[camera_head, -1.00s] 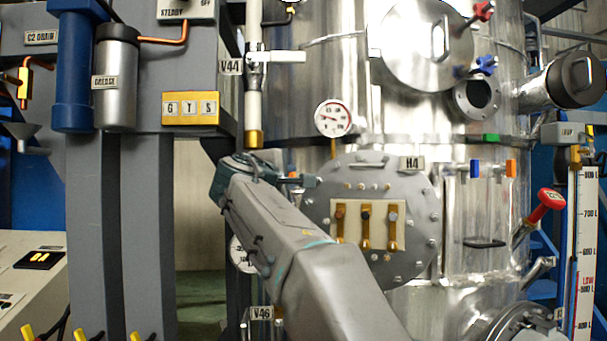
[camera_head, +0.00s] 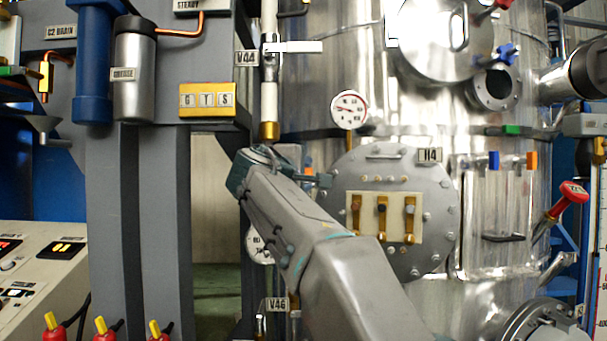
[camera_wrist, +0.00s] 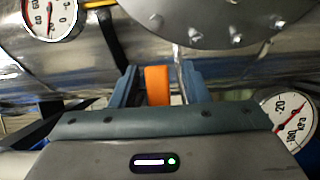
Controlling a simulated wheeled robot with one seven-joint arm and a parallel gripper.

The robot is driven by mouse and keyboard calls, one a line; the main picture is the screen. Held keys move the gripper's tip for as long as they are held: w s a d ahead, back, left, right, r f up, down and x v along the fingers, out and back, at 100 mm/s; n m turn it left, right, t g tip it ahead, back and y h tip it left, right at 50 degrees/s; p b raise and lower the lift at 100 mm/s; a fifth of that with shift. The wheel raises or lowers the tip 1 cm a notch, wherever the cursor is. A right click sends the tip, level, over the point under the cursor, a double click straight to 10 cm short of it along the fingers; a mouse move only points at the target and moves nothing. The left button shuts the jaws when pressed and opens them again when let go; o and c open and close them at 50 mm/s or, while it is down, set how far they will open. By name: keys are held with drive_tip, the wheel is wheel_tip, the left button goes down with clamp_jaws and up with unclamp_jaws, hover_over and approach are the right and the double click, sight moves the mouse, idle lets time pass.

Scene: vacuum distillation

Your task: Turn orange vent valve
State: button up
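An orange handle (camera_wrist: 157,85) shows in the wrist view between the two blue fingers of my gripper (camera_wrist: 158,88). There is a narrow gap on each side of it, so the fingers are open. I cannot tell whether they reach around it or stop in front of it. In the head view my gripper (camera_head: 318,180) is at the left edge of the round H4 flange (camera_head: 436,230), fingers pointing right.
The bolted flange also hangs over the fingers in the wrist view (camera_wrist: 205,15). Dial gauges are at its upper left (camera_wrist: 50,12) and right (camera_wrist: 290,120). In the head view a gauge (camera_head: 349,109), a white V44 handle (camera_head: 296,47) and a blue tab (camera_head: 493,160) are nearby.

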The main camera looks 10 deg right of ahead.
drive_tip(key=shift+s, duration=0.1)
drive_tip(key=b+v, duration=0.3)
drive_tip(key=v, duration=1)
drive_tip(key=shift+s+a, duration=0.2)
drive_tip(key=shift+s, duration=0.1)
drive_tip(key=shift+r, duration=0.1)
drive_tip(key=s+d+f+m+g+y, duration=0.1)
drive_tip(key=s+d+f+g+y, duration=0.1)
drive_tip(key=f, duration=0.8)
drive_tip(key=s+d+f+m+g+y, duration=0.1)
drive_tip(key=s+d+f+g, duration=0.15)
drive_tip(key=f, duration=0.65)
drive_tip(key=s+d+f+m+g+y, duration=0.1)
drive_tip(key=s+d+f+g+y, duration=0.15)
drive_tip(key=f, duration=0.75)
drive_tip(key=s+f+m+g+y, duration=0.2)
drive_tip(key=s+f+m, duration=0.2)
drive_tip(key=s+f, duration=0.4)
drive_tip(key=s+f+m+g+y, duration=0.3)
drive_tip(key=s+f, duration=0.5)
drive_tip(key=f, duration=0.6)
drive_tip(key=shift+a+m, duration=0.3)
drive_tip(key=shift+m, duration=0.2)
